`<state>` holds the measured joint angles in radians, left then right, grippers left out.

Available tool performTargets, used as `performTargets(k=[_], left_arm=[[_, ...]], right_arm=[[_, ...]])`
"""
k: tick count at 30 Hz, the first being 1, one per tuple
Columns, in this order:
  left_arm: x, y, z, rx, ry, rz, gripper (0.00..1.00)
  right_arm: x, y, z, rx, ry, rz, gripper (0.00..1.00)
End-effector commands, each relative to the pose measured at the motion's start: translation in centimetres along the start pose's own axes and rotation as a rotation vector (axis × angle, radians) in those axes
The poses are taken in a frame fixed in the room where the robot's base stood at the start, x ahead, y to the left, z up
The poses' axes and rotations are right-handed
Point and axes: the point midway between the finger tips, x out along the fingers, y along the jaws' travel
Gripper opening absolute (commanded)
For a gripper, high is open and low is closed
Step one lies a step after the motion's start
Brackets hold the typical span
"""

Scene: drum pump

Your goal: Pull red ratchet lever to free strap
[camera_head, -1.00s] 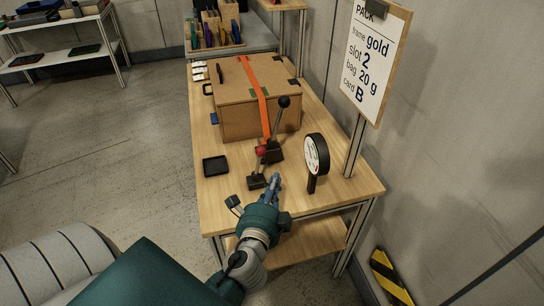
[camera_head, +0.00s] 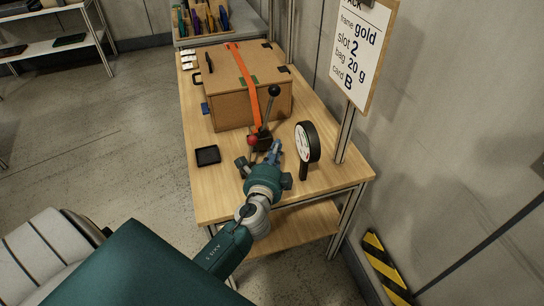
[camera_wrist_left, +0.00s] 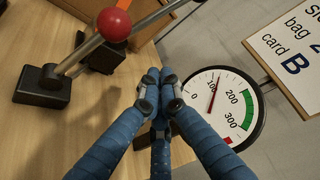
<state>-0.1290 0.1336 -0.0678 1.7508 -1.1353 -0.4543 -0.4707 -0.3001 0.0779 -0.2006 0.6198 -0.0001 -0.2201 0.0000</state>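The red-balled lever (camera_head: 252,140) stands on the table before the box; in the left wrist view its red ball (camera_wrist_left: 113,25) tops a grey rod slanting up from a black base (camera_wrist_left: 42,88). An orange strap (camera_head: 246,80) runs over the brown box (camera_head: 222,90). My left gripper (camera_head: 273,153) is just right of the lever in the head view. In the left wrist view its blue fingers (camera_wrist_left: 156,90) come together at the tips with nothing seen between them, apart from the ball. Its body partly hides the lever base in the head view. My right gripper is out of view.
A round dial gauge (camera_head: 307,143) stands close right of my left gripper. A black-knobbed lever (camera_head: 274,91) rises behind. A black tray (camera_head: 207,155) lies left on the wooden table (camera_head: 212,195). A sign (camera_head: 360,50) stands at the right edge.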

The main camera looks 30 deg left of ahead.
Motion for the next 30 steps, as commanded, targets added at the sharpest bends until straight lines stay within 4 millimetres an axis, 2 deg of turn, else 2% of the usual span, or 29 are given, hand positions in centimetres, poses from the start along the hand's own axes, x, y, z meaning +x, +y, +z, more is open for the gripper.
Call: performTargets(k=[1,6,10,23,30], left_arm=[[1.1,-0.2,0.1,0.000,-0.002,-0.001,0.00],[-0.1,-0.1,2.6,0.002,-0.001,0.002,0.00],[-0.4,0.0,3.5,0.000,0.000,0.002,0.00],[-0.5,0.1,3.8,-0.001,0.000,0.000,0.00],[0.5,0.1,3.6,-0.036,-0.001,-0.020,0.00]], right_arm=[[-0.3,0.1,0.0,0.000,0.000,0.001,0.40],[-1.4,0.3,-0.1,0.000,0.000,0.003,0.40],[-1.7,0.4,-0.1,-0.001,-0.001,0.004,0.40],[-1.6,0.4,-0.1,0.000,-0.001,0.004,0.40],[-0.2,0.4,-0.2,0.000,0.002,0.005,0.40]])
